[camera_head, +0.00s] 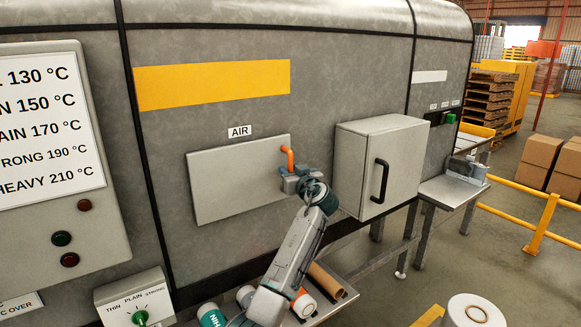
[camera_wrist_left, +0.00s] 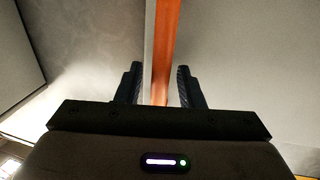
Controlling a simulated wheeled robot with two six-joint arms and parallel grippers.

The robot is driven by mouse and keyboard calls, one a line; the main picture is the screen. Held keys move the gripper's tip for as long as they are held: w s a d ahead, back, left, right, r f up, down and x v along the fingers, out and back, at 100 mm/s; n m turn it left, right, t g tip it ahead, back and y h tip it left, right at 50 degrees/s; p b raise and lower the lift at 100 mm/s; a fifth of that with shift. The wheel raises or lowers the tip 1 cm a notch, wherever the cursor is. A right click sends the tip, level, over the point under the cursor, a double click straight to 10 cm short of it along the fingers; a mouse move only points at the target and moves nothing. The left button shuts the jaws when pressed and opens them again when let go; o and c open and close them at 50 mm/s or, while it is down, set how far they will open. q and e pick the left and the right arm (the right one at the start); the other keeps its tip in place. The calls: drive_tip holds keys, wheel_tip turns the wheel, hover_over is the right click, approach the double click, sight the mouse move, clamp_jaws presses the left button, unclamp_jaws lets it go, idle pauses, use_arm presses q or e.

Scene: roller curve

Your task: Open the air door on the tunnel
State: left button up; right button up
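The air door (camera_head: 237,183) is a flat grey panel under the "AIR" label (camera_head: 239,131) on the tunnel's side. It looks flush with the wall. Its orange handle (camera_head: 287,155) is at the upper right of the panel; the lower part is hidden by my left gripper (camera_head: 288,180). In the left wrist view the handle (camera_wrist_left: 162,45) runs upright between the two dark fingers of my left gripper (camera_wrist_left: 159,85). The fingers are apart, with a gap visible on the left; I cannot tell whether the right finger touches. My right gripper is not in view.
A grey box with a black handle (camera_head: 380,181) juts from the wall to the right of the air door. Below is a shelf with rolls and cans (camera_head: 303,303). A control panel (camera_head: 70,236) is at left. A white roll (camera_head: 470,311) stands at front right.

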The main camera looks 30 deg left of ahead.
use_arm(q)
drive_tip(key=shift+w+a, duration=0.15)
drive_tip(key=shift+a, duration=0.1)
clamp_jaws()
drive_tip(key=shift+d, duration=0.15)
